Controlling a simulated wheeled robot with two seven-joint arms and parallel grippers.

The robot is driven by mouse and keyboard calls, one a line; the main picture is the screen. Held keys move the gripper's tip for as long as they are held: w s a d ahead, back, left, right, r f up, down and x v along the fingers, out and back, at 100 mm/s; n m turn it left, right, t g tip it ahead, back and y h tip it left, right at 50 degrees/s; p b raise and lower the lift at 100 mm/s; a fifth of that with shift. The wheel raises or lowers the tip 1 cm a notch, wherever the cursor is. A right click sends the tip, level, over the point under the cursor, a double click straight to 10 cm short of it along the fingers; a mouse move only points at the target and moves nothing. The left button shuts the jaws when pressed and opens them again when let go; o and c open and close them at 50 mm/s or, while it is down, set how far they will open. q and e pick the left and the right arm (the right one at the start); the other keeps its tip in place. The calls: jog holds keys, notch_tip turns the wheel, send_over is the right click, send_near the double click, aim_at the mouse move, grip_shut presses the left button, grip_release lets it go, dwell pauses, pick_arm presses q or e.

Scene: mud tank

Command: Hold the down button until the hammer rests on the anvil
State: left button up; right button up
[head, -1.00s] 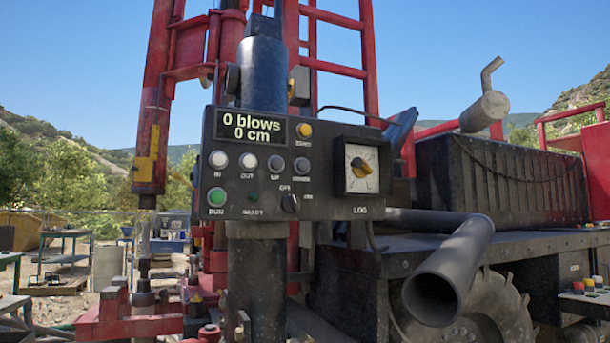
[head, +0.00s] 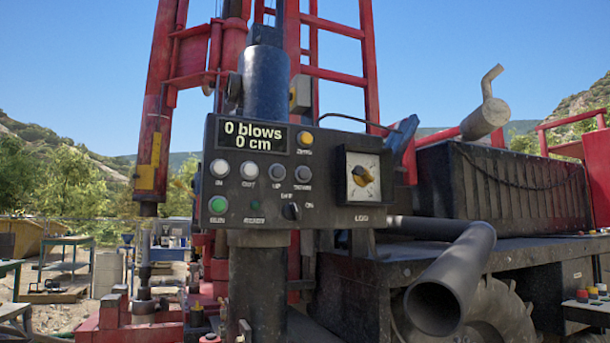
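A black control panel (head: 285,200) faces me in the head view. Its upper row has two white buttons and two grey ones; the rightmost grey one (head: 303,174) seems to be labelled DOWN, though the print is blurred. Nothing touches it. The hammer appears to be the red cylinder (head: 156,125) with a yellow plate and a dark lower end (head: 148,208), hanging upright at left. Below it stands a dark upright rod with a collar, apparently the anvil (head: 144,271). A gap seems to show between them. Neither of my grippers is in view.
The panel display (head: 253,136) reads 0 blows, 0 cm. A green button (head: 218,204), a yellow button (head: 305,138), a black switch (head: 291,211) and a dial (head: 362,176) are also on the panel. A large grey pipe (head: 452,280) sticks out at right.

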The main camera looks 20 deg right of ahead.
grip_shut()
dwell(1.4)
